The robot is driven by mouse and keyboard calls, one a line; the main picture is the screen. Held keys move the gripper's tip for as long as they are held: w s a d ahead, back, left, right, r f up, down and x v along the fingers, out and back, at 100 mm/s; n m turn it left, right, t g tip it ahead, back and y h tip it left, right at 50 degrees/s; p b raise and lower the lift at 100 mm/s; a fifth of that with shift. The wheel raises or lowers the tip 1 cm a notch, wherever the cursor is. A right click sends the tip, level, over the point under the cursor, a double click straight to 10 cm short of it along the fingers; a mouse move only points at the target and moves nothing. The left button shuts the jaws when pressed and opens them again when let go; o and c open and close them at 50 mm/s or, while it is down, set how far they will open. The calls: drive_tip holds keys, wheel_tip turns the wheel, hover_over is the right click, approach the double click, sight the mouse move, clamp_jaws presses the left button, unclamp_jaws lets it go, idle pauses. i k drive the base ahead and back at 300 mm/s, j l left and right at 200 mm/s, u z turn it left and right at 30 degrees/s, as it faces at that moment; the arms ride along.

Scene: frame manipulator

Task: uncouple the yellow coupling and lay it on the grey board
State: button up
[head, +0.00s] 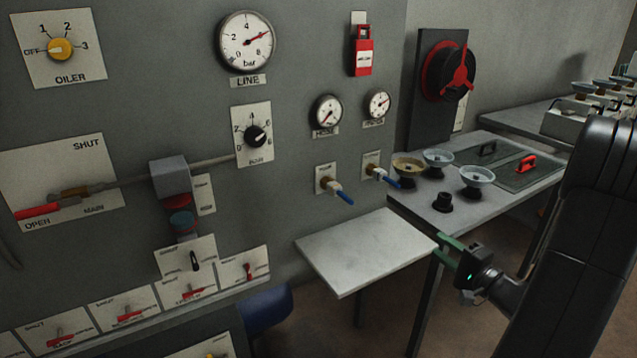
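The grey board (365,262) is a flat, light grey, bare shelf that juts out in front of the wall panel. I cannot pick out a yellow coupling for certain. Two taps with blue levers, the left one (334,187) and the right one (381,175), stick out of the wall above the board. A small yellow spot (214,355) shows at the bottom edge, too cut off to identify. My gripper (440,246) has green fingers that point left at the board's right corner. The fingers are apart, with nothing seen between them.
A side table (405,205) behind my gripper carries several bowls (478,175), a black knob (442,202) and a red handle (527,164). A red handwheel (455,72) is mounted above it. A blue rounded object (266,306) sits low, left of the board. My arm fills the right side.

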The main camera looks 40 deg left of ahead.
sight(336, 189)
drive_tip(key=j, duration=1.35)
drive_tip(key=i, duration=0.05)
